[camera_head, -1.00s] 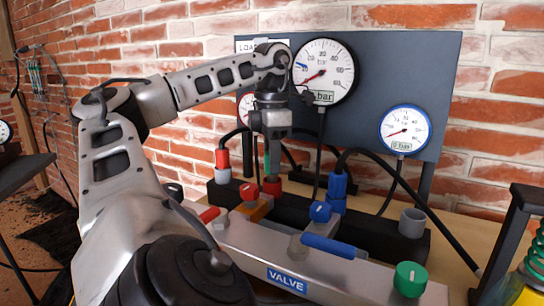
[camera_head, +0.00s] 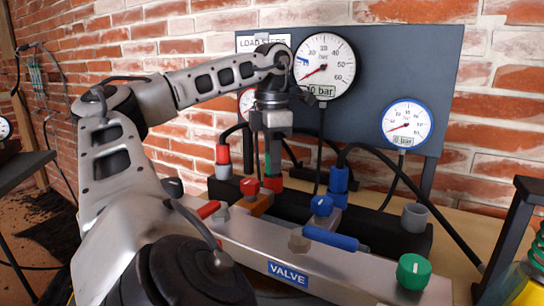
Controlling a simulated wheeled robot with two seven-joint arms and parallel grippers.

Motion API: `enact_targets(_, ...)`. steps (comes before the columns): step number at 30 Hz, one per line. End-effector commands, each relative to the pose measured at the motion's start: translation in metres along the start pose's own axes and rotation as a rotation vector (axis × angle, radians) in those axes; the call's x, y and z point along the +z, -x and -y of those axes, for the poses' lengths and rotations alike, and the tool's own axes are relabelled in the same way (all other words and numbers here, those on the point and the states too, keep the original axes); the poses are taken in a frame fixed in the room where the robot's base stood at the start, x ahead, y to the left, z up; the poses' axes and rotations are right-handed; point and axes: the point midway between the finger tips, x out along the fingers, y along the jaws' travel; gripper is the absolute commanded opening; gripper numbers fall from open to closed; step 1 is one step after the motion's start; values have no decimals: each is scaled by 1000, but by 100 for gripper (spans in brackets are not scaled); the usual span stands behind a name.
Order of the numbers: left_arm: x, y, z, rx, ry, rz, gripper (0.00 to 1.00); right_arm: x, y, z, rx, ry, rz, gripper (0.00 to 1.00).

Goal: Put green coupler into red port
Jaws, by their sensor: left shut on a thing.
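My left gripper (camera_head: 273,172) points straight down just above the red port (camera_head: 272,184) on the black manifold block. It is shut on the green coupler (camera_head: 267,164), of which only a thin green strip shows beside the fingers. The fingers hide most of the coupler. Its lower end seems to be at the red port, but I cannot tell whether it is inside. My right gripper is not in view.
A red coupler with a black hose (camera_head: 222,155) stands to the left, a blue one (camera_head: 339,180) to the right. A grey port (camera_head: 414,217) is free. The silver valve rail (camera_head: 350,268) with knobs lies in front. A gauge panel (camera_head: 385,80) stands behind.

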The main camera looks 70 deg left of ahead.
Motion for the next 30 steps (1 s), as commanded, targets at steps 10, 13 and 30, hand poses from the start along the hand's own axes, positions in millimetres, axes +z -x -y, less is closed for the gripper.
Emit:
enact_targets(10, 0, -5, 0, -1, -1, -3, 40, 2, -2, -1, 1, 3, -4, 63)
enact_targets(13, 0, -5, 0, -1, -1, -2, 55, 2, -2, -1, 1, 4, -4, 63)
enact_targets(30, 0, -4, 0, 0, 0, -1, 76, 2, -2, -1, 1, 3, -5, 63)
